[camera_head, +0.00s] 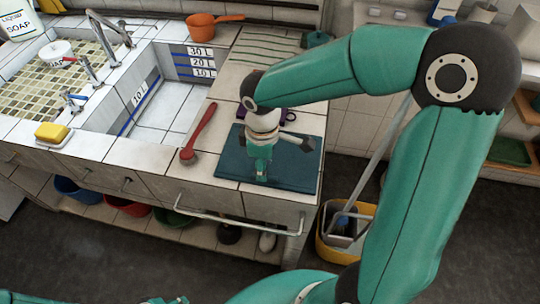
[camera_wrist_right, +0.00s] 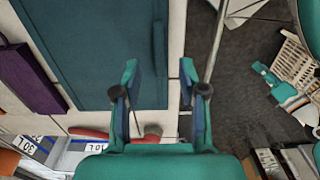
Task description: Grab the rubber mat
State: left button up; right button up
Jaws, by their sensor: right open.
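The rubber mat (camera_head: 299,178) is a dark teal rectangle lying flat on the tiled counter in the head view, right of the sink. It also fills the upper left of the right wrist view (camera_wrist_right: 90,50). My right gripper (camera_head: 262,172) is over the mat in the head view and hides part of it. In the right wrist view the right gripper (camera_wrist_right: 158,76) is open and empty. One finger overlaps the mat there, and the other appears past its edge. I cannot tell whether the fingers touch it.
A red ladle (camera_head: 199,132) lies left of the mat, and a purple item (camera_head: 289,114) is behind it. The sink (camera_head: 165,105) is left. A rail (camera_head: 230,222) runs along the counter front. A yellow bucket (camera_head: 345,250) stands on the floor at right.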

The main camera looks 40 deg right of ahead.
notch_tip(320, 180, down, 4)
jog(key=shift+f, duration=0.1)
grip_shut()
jog(key=shift+w, duration=0.1)
